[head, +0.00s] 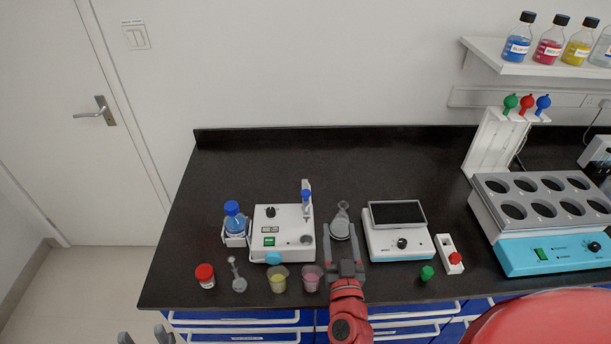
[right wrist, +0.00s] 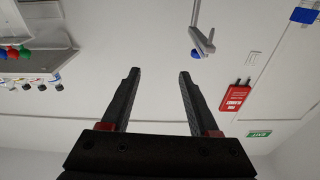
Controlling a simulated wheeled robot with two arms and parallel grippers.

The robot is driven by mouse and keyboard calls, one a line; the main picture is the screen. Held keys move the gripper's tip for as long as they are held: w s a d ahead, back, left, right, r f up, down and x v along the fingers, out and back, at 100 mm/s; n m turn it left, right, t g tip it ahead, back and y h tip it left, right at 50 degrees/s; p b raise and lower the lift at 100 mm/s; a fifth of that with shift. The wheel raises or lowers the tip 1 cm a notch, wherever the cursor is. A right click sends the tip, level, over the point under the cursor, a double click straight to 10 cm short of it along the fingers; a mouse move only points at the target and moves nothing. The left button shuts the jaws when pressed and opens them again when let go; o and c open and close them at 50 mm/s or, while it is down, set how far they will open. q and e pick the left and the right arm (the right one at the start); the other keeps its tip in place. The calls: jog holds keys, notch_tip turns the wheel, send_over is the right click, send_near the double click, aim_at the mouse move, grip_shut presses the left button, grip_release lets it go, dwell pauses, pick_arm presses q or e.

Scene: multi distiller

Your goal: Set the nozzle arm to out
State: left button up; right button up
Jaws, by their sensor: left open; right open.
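The white dispenser machine (head: 268,232) stands left of centre on the black bench. Its nozzle arm (head: 306,186) is a grey upright part at the machine's back right, with a blue nozzle piece (head: 306,196) at its front. The grey arm with a blue end also shows at the top of the right wrist view (right wrist: 203,42), apart from the fingers. My right gripper (head: 343,226) is open, to the right of the machine and lower in the picture than the nozzle. My left gripper (head: 143,337) shows only fingertips at the bottom left edge, apart and far from the machine.
A blue-capped bottle (head: 234,220) sits at the machine's left. A glass flask (head: 342,211) appears between my right fingers. Two beakers (head: 278,281) (head: 311,280) and a red-capped jar (head: 205,277) stand in front. A screened device (head: 398,240) is right. The bench behind is clear.

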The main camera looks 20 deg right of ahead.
aim_at(305, 189)
jog(key=a+r+n+y, duration=0.2)
jog(key=a+n+y, duration=0.2)
jog(key=y, duration=0.1)
jog(key=w+p, duration=0.1)
jog(key=w, duration=0.4)
jog(key=w+p, duration=0.2)
jog(key=w, duration=0.3)
jog(key=w+p, duration=0.2)
jog(key=w, duration=0.4)
jog(key=shift+w+d, duration=0.1)
jog(key=shift+d, duration=0.15)
jog(key=shift+w+f, duration=0.1)
jog(key=shift+w, duration=0.35)
grip_shut()
